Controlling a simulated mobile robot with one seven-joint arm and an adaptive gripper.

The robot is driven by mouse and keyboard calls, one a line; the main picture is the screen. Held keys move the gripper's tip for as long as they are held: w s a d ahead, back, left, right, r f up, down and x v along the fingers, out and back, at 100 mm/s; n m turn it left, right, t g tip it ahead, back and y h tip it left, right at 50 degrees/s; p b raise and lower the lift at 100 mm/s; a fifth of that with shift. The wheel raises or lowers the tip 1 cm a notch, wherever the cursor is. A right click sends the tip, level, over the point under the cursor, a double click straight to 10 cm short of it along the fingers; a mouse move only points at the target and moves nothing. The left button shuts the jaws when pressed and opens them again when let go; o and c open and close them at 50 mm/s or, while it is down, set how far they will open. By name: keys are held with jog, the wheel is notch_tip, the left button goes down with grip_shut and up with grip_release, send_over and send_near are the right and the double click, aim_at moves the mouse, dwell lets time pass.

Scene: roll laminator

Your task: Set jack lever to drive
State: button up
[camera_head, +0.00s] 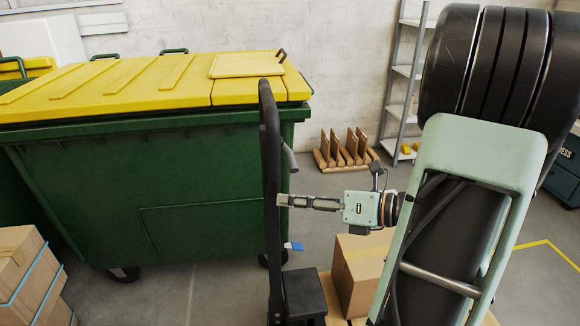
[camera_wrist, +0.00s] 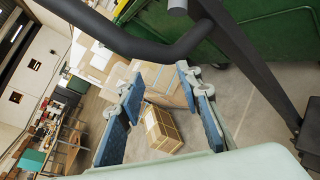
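The pallet jack's black handle (camera_head: 270,190) stands upright in the middle of the head view, in front of a green bin. A grey lever (camera_head: 290,158) sticks out from the upper right side of the handle. My gripper (camera_head: 284,201) is to the right of the handle and below the lever, its fingertips close to the shaft; contact cannot be told. In the wrist view the gripper (camera_wrist: 161,78) is open with nothing between its fingers. The handle's curved bar (camera_wrist: 120,38) crosses above the fingertips, and what looks like the lever's end (camera_wrist: 177,7) shows at the top edge.
The green bin with yellow lid (camera_head: 150,180) stands behind the handle. A cardboard box (camera_head: 362,270) lies below my gripper, beside the jack's black base (camera_head: 304,296). Strapped boxes (camera_head: 25,275) stand at lower left. A shelf rack (camera_head: 405,80) is at the back wall.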

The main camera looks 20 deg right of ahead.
aim_at(292, 162)
jog(key=d+r+m+t+h, duration=0.2)
jog(key=d+r+m+t, duration=0.2)
jog(key=d+m, duration=0.3)
jog(key=shift+n, duration=0.4)
jog(key=x, duration=0.3)
jog(key=b+x, duration=0.1)
jog(key=x, duration=0.6)
jog(key=shift+w+d+f, duration=0.15)
jog(key=shift+d, duration=0.3)
jog(key=shift+c, duration=0.5)
grip_shut()
